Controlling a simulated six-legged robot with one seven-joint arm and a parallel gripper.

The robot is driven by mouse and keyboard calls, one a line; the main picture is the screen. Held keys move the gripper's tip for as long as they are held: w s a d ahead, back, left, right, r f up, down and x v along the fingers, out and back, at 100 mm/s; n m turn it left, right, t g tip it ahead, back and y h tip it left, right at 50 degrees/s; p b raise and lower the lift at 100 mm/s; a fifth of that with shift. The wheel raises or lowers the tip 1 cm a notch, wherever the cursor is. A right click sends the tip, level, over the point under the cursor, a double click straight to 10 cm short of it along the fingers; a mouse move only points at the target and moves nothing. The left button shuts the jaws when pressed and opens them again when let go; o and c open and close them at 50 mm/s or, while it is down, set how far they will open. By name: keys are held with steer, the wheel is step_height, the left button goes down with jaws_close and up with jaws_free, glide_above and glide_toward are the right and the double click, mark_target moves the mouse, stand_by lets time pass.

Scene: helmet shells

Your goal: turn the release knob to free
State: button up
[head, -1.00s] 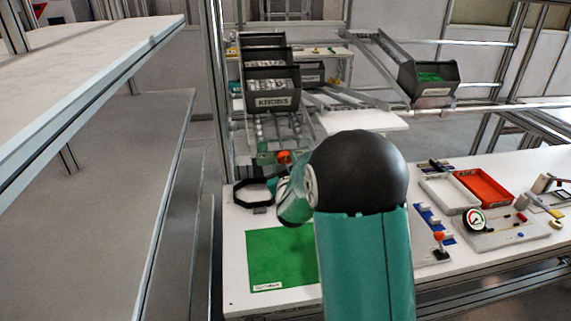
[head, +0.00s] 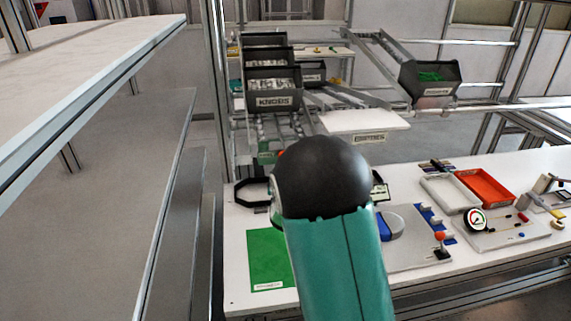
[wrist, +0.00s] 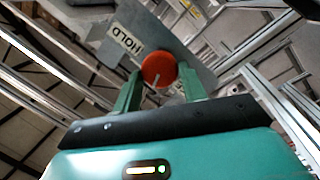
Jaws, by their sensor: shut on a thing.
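The release knob (wrist: 158,67) is a round orange knob with a white pointer line. In the wrist view it stands on a grey plate (wrist: 172,35) with a HOLD label (wrist: 125,43). The pointer runs toward the lower edge of the view, away from that label. No other label on the plate is readable. My gripper (wrist: 161,82) has its two green fingers on either side of the knob and is shut on it. In the head view my arm hides the gripper and most of the plate; only a bit of orange (head: 281,153) shows beside the black arm joint.
A green mat (head: 266,262) lies on the white bench, partly behind my arm. A black ring-shaped frame (head: 240,192) is left of the arm. A KNOBS bin (head: 273,102) stands on the rack behind. White (head: 449,194) and red (head: 485,187) trays and a gauge board (head: 505,232) are at right.

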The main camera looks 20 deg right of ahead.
steer(key=shift+a+f+n+h, duration=0.1)
steer(key=shift+n+h, duration=0.3)
steer(key=shift+n, duration=1.4)
steer(key=shift+n+t, duration=0.3)
steer(key=shift+n, duration=0.1)
steer(key=o, duration=1)
steer(key=shift+c, duration=0.2)
steer(key=v, duration=1.3)
steer(key=shift+s+a+f, duration=0.15)
steer(key=shift+s+f, duration=0.05)
steer(key=shift+s, duration=0.1)
